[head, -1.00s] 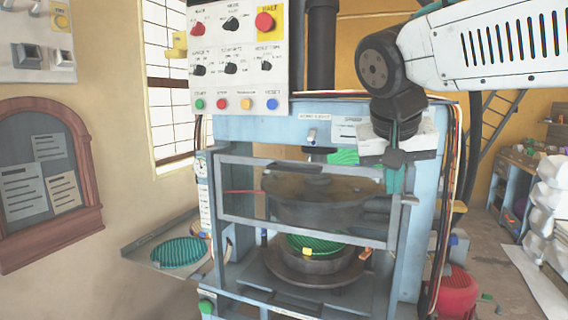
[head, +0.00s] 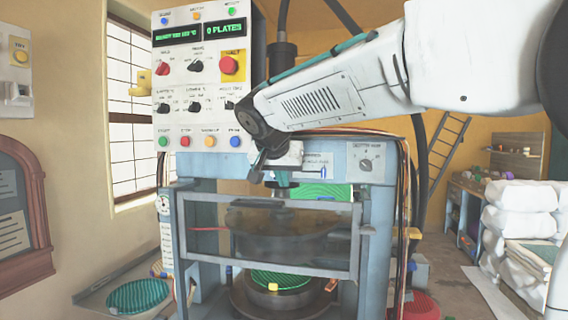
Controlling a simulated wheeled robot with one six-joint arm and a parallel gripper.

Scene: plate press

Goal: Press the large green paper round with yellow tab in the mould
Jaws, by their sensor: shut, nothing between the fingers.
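A green ridged round (head: 284,278) with a yellow tab (head: 272,287) at its front lies in the round metal mould (head: 270,300) at the bottom of the press. A dark upper press block (head: 280,222) hangs above it, behind the framed clear guard (head: 357,240). The guard's lower bar is just above the round in the picture. My gripper (head: 257,176) is shut and empty, pointing down in front of the upper press body. It is below and right of the control panel (head: 205,90), apart from the row of buttons.
The panel has displays, one reading 0 PLATES, black knobs, a red stop button (head: 229,64) and a lower row including a green button (head: 163,141). Another green round (head: 137,295) lies on a side tray at left. White sacks (head: 520,210) stand at right.

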